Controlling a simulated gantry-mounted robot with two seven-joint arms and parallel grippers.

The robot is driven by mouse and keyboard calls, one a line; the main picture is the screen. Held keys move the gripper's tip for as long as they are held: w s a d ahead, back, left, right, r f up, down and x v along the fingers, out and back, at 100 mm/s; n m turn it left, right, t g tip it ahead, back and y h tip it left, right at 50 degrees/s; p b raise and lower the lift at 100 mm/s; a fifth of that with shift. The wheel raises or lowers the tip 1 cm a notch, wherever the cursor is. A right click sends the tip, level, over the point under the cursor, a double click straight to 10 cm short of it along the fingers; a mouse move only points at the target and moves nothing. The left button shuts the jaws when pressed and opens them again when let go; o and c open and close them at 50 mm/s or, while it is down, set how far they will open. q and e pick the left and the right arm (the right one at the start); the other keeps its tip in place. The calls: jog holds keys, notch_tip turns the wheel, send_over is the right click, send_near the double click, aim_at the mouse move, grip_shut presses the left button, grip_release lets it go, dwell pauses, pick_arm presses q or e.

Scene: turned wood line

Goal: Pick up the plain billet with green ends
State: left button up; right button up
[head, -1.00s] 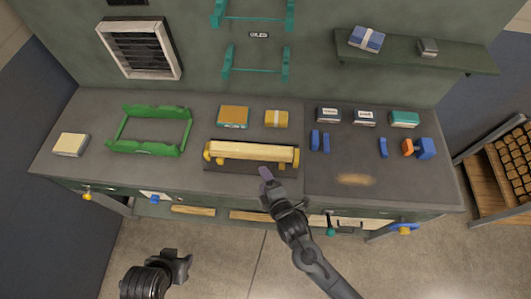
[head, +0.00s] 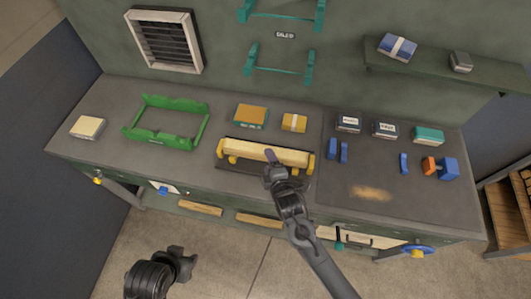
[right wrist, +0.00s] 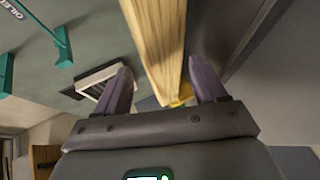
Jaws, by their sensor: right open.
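A pale, long wooden billet (head: 268,150) lies across a yellow cradle (head: 309,163) on a dark mat at the bench's front middle. No green shows on its ends in these views. My right gripper (head: 274,163) is at the billet's front side, right of its middle, and covers a little of it. In the right wrist view the billet (right wrist: 158,40) runs up between the two purple fingers of the open right gripper (right wrist: 160,88), with gaps at both sides. My left gripper (head: 182,262) is low in the head view, away from the bench; its jaws are unclear.
A green frame (head: 205,130) stands left on the bench. An orange-topped box (head: 250,116) and a yellow bundle (head: 294,122) lie behind the billet. Blue blocks (head: 403,163) stand to the right. Several boxes line the back right. Two wooden pieces (head: 200,208) lie below the bench's front edge.

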jog(key=shift+x, duration=1.9)
jog(key=c, duration=1.2)
